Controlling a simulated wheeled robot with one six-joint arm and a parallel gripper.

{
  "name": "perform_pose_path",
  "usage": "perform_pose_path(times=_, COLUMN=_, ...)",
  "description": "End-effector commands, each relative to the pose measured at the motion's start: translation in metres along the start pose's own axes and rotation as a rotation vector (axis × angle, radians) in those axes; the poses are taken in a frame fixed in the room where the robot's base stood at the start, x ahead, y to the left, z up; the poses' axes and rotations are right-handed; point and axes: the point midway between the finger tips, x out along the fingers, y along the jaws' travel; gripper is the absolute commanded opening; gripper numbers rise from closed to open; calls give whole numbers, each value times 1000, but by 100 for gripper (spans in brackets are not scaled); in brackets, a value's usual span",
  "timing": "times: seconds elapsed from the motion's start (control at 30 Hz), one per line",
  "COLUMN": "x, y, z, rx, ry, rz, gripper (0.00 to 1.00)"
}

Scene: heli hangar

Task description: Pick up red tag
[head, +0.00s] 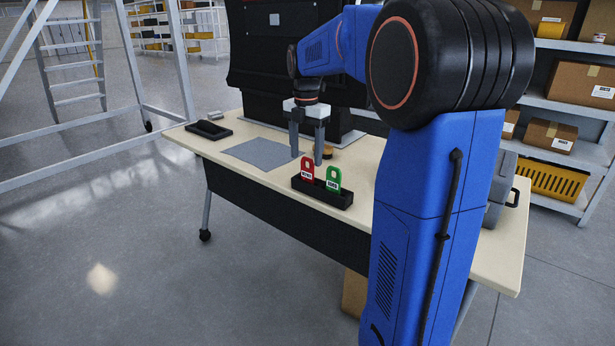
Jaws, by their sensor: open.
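The red tag (307,169) stands upright in a black holder (322,194) near the front edge of the table. A green tag (334,179) stands beside it on the right in the same holder. Both tags have a white label low on the face. My gripper (307,161) points down over the table with its two fingers apart. In the picture the right fingertip is just above the tags, and the left one is to their upper left. I cannot tell the exact depth gap to the red tag. Nothing shows between the fingers.
A grey mat (257,153) lies left of the holder, and a black tray (209,130) sits at the table's left end. A small round brown item (328,152) is behind the tags. A grey case (499,190) stands at right. Dark equipment (270,75) rises behind the table (230,160).

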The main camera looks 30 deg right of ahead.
Motion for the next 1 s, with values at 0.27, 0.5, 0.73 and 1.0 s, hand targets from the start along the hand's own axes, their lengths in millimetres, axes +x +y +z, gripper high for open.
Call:
perform_pose_path(times=0.27, x=36, y=-2, z=3, rx=0, ry=2, rz=-2, gripper=59)
perform_pose_path(times=0.5, x=50, y=-2, z=3, rx=0, ry=0, rz=0, gripper=59)
perform_pose_path(times=0.73, x=50, y=-2, z=3, rx=0, ry=0, rz=0, gripper=47)
perform_pose_path(times=1.0, x=50, y=-2, z=3, rx=0, ry=0, rz=0, gripper=16)
